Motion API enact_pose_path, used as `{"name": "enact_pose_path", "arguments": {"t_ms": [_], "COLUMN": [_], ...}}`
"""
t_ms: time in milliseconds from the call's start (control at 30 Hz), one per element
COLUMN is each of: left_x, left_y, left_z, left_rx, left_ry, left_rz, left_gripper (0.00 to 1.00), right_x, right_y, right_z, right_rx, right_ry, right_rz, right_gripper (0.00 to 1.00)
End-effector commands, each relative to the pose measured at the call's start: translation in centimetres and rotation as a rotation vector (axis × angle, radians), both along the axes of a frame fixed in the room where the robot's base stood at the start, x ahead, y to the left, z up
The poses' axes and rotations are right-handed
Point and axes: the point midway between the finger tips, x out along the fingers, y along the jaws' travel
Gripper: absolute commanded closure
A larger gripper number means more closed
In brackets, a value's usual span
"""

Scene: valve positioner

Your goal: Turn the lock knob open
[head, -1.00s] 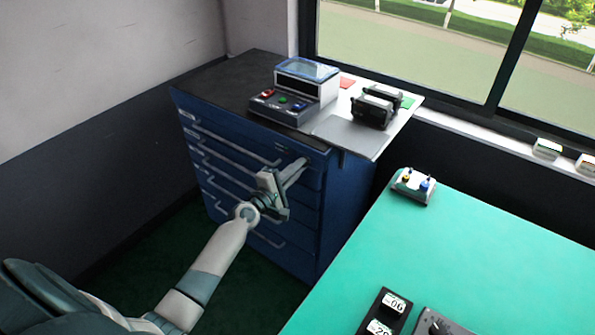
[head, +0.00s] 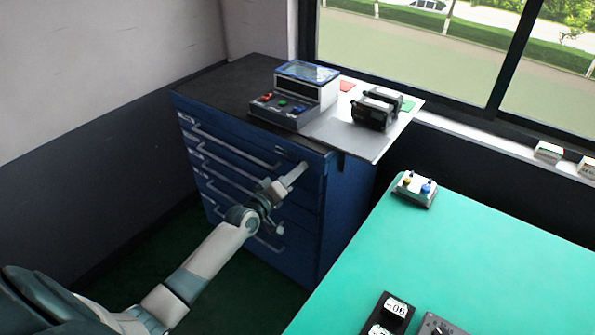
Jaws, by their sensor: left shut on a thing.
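The blue drawer cabinet (head: 335,215) stands at the centre of the head view, its drawer front facing me. My left arm reaches in from the lower left. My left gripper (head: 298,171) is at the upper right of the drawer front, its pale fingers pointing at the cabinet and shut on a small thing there. This looks to be the lock knob, but the fingers hide it, so I cannot see its angle. My right gripper is not in view.
On the cabinet top stand a control box (head: 290,98) with coloured buttons and a black device (head: 376,110) on a grey plate. A green table (head: 455,255) at the right bears a small box with knobs (head: 414,189). Long drawer handles stick out below my gripper.

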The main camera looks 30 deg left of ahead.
Motion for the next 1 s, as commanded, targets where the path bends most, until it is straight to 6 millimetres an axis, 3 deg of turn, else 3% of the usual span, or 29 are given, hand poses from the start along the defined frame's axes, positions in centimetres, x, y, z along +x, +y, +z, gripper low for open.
{"name": "enact_pose_path", "arguments": {"t_ms": [300,767,867,1000], "left_x": [0.00,-0.01,-0.01,-0.01], "left_y": [-0.09,-0.08,-0.08,-0.05], "left_z": [-0.06,-0.10,-0.10,-0.07], "left_rx": [0.133,0.152,0.152,0.151], "left_ry": [-0.018,-0.019,-0.019,-0.020], "left_rz": [-0.001,-0.001,-0.001,0.000], "left_gripper": [1.00,1.00,0.77,0.75], "right_x": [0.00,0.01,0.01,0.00], "right_y": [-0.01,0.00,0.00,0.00], "right_z": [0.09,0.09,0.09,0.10], "right_rx": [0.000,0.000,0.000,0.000], "right_ry": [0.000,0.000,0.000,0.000], "right_rz": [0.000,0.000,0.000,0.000], "right_gripper": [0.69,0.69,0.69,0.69]}}
